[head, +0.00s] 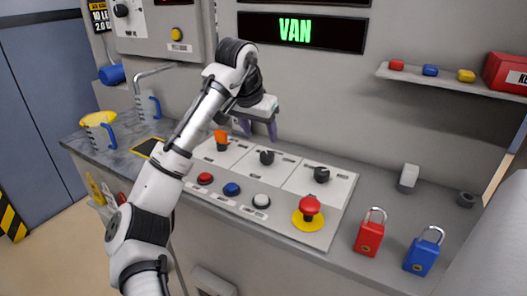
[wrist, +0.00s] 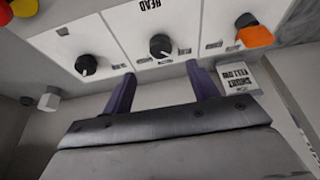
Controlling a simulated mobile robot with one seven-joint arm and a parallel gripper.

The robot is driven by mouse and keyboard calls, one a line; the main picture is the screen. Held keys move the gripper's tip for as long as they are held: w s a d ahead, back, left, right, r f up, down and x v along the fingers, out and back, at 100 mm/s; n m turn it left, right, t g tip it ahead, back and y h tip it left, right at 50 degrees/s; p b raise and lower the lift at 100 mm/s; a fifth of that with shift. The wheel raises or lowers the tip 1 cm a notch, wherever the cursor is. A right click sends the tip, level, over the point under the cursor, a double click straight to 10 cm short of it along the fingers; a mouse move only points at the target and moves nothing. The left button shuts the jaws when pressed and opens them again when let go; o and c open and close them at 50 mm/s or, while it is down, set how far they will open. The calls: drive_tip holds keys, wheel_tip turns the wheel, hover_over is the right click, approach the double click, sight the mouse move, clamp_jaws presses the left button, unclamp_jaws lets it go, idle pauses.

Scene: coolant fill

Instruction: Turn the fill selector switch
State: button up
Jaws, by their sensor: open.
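Three rotary switches sit in a row on the white panel (head: 295,216). The left one has an orange handle (head: 221,138); the middle black knob (head: 267,157) and right black knob (head: 321,174) have pointers. I cannot read which one is the fill selector. In the wrist view the row is reversed: orange handle (wrist: 255,34) at right, middle knob (wrist: 161,46) between, the other black knob (wrist: 86,65) at left. My gripper (head: 258,132) is open and empty, above and behind the panel. In the wrist view its purple fingers (wrist: 161,76) point towards the middle knob, touching nothing visible.
Red, blue and white buttons (head: 232,189) and a red mushroom button (head: 309,205) line the panel's front. Jugs (head: 100,128) stand at left. A shelf (head: 450,80) juts out upper right.

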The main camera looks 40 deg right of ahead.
sight(266, 155)
drive_tip(key=x, duration=0.9)
drive_tip(key=shift+w+d+f+p, duration=0.1)
drive_tip(key=shift+w+f+p, duration=0.1)
drive_tip(key=shift+p, duration=0.2)
drive_tip(key=shift+c, duration=0.5)
drive_tip(key=c, duration=0.9)
drive_tip(key=shift+r, duration=0.1)
